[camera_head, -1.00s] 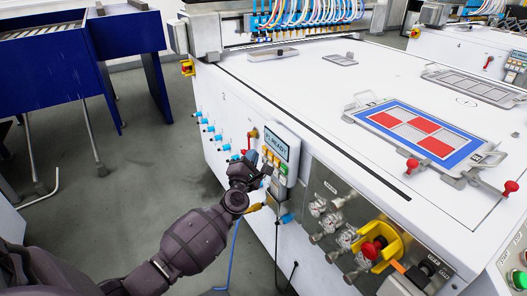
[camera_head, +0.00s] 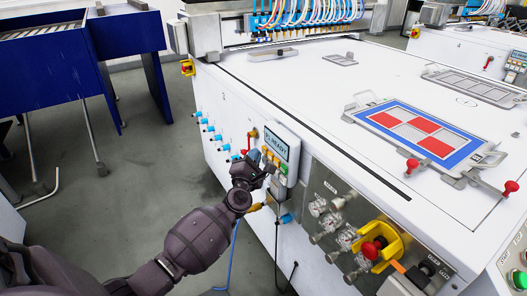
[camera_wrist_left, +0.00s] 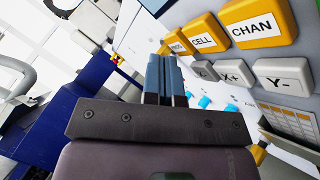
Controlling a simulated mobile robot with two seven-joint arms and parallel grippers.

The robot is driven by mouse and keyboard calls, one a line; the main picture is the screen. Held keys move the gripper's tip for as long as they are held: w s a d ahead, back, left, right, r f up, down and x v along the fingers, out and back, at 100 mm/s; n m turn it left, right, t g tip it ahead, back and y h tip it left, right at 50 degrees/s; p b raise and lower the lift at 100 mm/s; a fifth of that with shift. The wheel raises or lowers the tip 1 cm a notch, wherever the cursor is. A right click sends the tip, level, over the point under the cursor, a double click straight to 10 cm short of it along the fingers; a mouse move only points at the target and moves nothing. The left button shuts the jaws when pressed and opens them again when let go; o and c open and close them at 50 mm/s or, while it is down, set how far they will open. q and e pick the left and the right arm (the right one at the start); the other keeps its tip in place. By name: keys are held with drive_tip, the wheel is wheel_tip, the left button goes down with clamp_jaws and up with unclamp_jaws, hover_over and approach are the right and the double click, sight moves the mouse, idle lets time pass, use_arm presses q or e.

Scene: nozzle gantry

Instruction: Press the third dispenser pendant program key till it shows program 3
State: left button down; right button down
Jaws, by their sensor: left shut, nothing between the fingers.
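The dispenser pendant (camera_head: 281,145) hangs on the near side of the white gantry machine. Its screen (camera_head: 277,142) shows a line ending in READY; the program digit is too small to read surely. In the left wrist view, yellow keys run along the pendant: CHAN (camera_wrist_left: 257,24), CELL (camera_wrist_left: 204,38) and a partly hidden one, the likely program key (camera_wrist_left: 178,46), with grey X+ (camera_wrist_left: 231,75) and Y- (camera_wrist_left: 285,79) keys beside them. My left gripper (camera_head: 267,165) is shut and empty, its fingertips (camera_wrist_left: 164,58) close beside the partly hidden yellow key. I cannot tell whether they touch it. My right gripper is out of view.
A valve panel with a red knob on a yellow guard (camera_head: 374,249) is right of the pendant. Blue fittings (camera_head: 210,128) line the machine's side to the left. A blue tank (camera_head: 45,60) stands at far left, with open floor between.

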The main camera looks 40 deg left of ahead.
use_arm(q)
drive_tip(key=shift+w+d, duration=0.1)
drive_tip(key=shift+w, duration=0.1)
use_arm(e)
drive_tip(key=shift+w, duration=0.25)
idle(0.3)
use_arm(q)
drive_tip(key=shift+w+d, duration=0.1)
drive_tip(key=shift+w, duration=0.15)
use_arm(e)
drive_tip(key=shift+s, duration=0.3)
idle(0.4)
use_arm(q)
drive_tip(key=shift+s+a, duration=0.35)
drive_tip(key=shift+s, duration=0.5)
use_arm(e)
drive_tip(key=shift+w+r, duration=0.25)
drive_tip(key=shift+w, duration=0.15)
use_arm(q)
drive_tip(key=s, duration=0.1)
drive_tip(key=s+a, duration=0.1)
drive_tip(key=s, duration=0.1)
drive_tip(key=s+a, duration=0.1)
drive_tip(key=shift+s+p, duration=0.35)
drive_tip(key=shift+p, duration=0.05)
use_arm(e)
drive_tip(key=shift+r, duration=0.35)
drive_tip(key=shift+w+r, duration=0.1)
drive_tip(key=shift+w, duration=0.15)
